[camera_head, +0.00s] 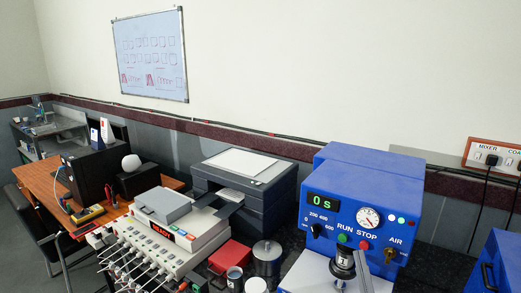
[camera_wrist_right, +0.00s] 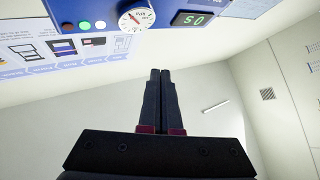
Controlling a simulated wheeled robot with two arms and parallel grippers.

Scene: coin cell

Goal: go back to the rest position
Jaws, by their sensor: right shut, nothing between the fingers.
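My right gripper (camera_wrist_right: 160,73) shows in the right wrist view. Its two dark fingers are together, with nothing between them. The wrist picture is upside down, with the blue machine at its top edge and bare wall and ceiling around the fingers. In the head view I cannot clearly pick out the right gripper. My left gripper is in neither view.
A blue machine (camera_head: 350,190) with a "0 s" display and dial stands on the dark bench. Left of it are a grey printer (camera_head: 245,185), a red box (camera_head: 231,256) and metal cylinders (camera_head: 267,256). Another blue box (camera_head: 500,262) stands at the right edge.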

